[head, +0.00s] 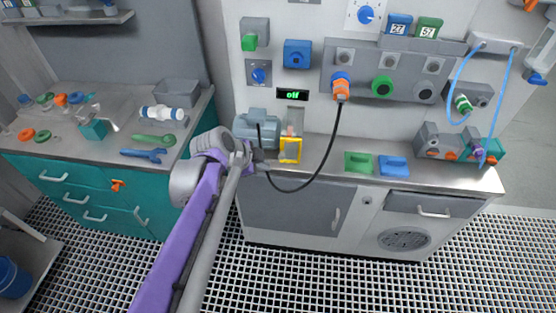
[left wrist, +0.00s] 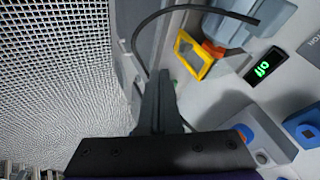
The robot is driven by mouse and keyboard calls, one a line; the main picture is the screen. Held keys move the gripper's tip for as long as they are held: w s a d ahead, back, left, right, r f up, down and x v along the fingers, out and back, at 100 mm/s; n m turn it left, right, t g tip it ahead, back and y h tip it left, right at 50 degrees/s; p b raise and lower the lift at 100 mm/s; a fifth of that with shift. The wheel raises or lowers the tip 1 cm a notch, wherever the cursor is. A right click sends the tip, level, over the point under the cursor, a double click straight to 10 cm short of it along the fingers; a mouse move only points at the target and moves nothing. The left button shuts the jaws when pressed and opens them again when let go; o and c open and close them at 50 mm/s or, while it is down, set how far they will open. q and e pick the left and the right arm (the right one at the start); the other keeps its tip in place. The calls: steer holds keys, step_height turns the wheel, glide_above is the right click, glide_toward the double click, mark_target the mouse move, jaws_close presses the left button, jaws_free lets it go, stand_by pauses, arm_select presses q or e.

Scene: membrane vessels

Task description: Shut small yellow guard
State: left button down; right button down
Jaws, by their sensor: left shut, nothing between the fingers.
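My right gripper is out of view.
A black cable (head: 322,160) loops in front of the counter near the guard. A blue-grey motor-like housing (head: 245,128) stands close behind my left gripper. Green (head: 358,162) and blue (head: 393,166) blocks lie to the right. Open floor lies in front.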

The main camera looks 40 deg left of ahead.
mark_target(290, 154)
arm_select(q)
steer(key=w+a+f+b, duration=0.1)
steer(key=w+f, duration=0.6)
steer(key=w, duration=0.2)
steer(key=shift+a+f, duration=0.2)
steer(key=shift+f, duration=0.1)
steer(key=shift+w+a+r, duration=0.15)
steer(key=shift+w+a, duration=0.4)
steer(key=shift+a, duration=0.2)
